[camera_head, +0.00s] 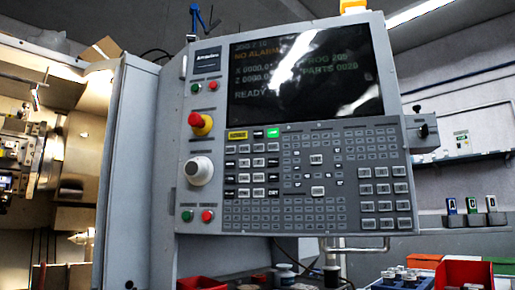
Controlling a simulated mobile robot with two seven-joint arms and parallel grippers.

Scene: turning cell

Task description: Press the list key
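The grey control panel (225,112) of the turning machine fills the middle of the view. Its dark screen (300,78) shows "NO ALARM" and "READY". Below the screen are many small keys, with a yellow key (237,135) and a bright green key (272,132) at upper left. Larger dark keys (244,163) with pale labels stand at left, and a block of bigger grey keys (383,188) at right. The labels are too small to read, so I cannot tell which is the list key. Neither of my grippers is in view.
A red emergency-stop button (198,121) and a pale round knob (199,171) stick out at the panel's left. The open machine interior is at far left. Red bins (464,273) and small round parts (391,275) lie below the panel. The panel's front is unobstructed.

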